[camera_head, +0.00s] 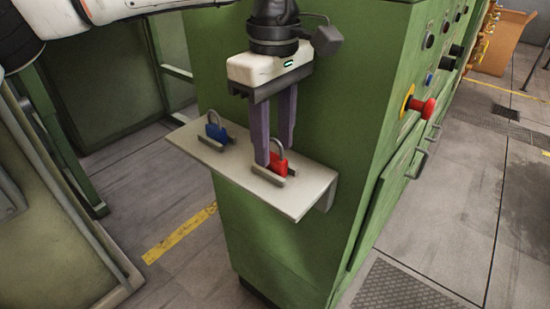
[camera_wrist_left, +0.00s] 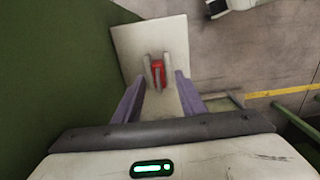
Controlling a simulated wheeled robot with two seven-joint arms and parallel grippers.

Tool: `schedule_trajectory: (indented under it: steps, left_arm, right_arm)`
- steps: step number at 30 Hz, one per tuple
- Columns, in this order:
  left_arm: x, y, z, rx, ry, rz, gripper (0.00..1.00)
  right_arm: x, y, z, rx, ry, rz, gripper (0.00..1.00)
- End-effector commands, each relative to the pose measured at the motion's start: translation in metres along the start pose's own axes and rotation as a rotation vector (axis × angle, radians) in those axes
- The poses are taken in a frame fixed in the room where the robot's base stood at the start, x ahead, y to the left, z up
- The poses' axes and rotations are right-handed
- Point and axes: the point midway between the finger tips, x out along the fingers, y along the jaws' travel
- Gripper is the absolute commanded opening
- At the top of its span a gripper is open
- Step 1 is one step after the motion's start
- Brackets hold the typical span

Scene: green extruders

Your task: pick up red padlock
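The red padlock (camera_head: 279,166) stands upright in a small holder on a pale shelf (camera_head: 305,200) fixed to the green machine. My left gripper (camera_head: 274,158) points down over it with its purple fingers apart. In the head view one finger hides part of the padlock. In the left wrist view the red padlock (camera_wrist_left: 158,73) lies beyond the fingertips, between their lines, and the open left gripper (camera_wrist_left: 157,82) holds nothing. Contact between fingers and padlock cannot be made out. My right gripper is not in view.
A blue padlock (camera_head: 216,131) stands in a second holder at the shelf's left end. The green machine (camera_head: 335,130) rises right behind the shelf, with a red knob (camera_head: 423,108) on its side. Open floor (camera_head: 180,215) lies left of and below the shelf.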

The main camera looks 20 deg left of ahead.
Motion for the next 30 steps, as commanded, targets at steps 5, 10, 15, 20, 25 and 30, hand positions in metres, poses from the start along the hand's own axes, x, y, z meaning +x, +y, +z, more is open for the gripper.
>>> schedule_trajectory:
  steps: [5,10,15,20,25,30]
  left_arm:
    - [0.018,0.000,0.000,-0.003,-0.001,0.000,0.38]
    - [0.021,0.001,0.000,-0.003,-0.002,0.002,0.38]
    - [0.020,0.001,0.000,-0.003,-0.002,0.002,0.22]
    - [0.020,0.001,0.000,-0.003,-0.002,0.002,0.00]
    - [0.019,0.001,0.000,-0.002,-0.002,0.003,0.00]
    - [0.017,0.001,0.000,-0.002,-0.002,0.003,0.00]
  right_arm:
    - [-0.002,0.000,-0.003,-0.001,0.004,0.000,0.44]
    - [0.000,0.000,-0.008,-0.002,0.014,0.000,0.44]
    - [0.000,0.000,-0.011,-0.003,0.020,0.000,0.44]
    - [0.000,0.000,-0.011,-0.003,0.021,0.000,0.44]
    - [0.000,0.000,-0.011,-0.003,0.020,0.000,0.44]
    - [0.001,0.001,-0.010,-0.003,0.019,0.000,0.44]
